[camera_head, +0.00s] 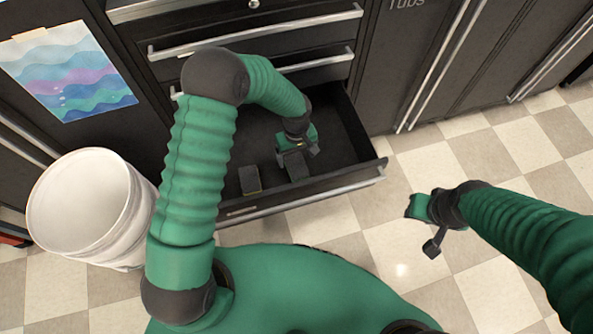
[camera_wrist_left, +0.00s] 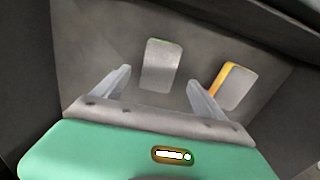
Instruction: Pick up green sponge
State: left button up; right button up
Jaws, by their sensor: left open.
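In the left wrist view, a grey block with a thin green edge along its top, apparently the green sponge (camera_wrist_left: 160,66), lies on the drawer floor. It appears between and just beyond the fingertips of my left gripper (camera_wrist_left: 158,82), which is open and empty. A second grey sponge with a yellow-orange side (camera_wrist_left: 236,88) lies to the right, beyond the right finger. In the head view my left gripper (camera_head: 297,164) is down inside the open drawer (camera_head: 345,135). A grey block (camera_head: 250,180) lies left of it; its colour side is hidden. My right gripper (camera_head: 428,228) hangs over the floor, its opening unclear.
The drawer's front panel (camera_head: 300,192) and side walls surround my left gripper closely. Closed drawers (camera_head: 255,35) are above it. A white bucket (camera_head: 85,205) stands at the left. Cabinet doors (camera_head: 480,60) line the right, and the tiled floor (camera_head: 480,285) there is clear.

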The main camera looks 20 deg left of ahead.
aim_at(297, 165)
pick_arm(q)
notch_tip(297, 165, down, 2)
jog(key=shift+f+b, duration=0.2)
jog(key=shift+b, duration=0.1)
notch_tip(297, 165, down, 5)
jog(key=b, duration=0.2)
jog(key=shift+d+r+b, duration=0.1)
jog(key=shift+b, duration=0.3)
jog(key=shift+r, duration=0.15)
jog(key=c, duration=1.4)
jog(key=shift+r, duration=0.1)
notch_tip(297, 165, up, 9)
jog(key=p, duration=0.4)
jog(key=shift+r+p, duration=0.35)
jog(key=shift+r, duration=0.05)
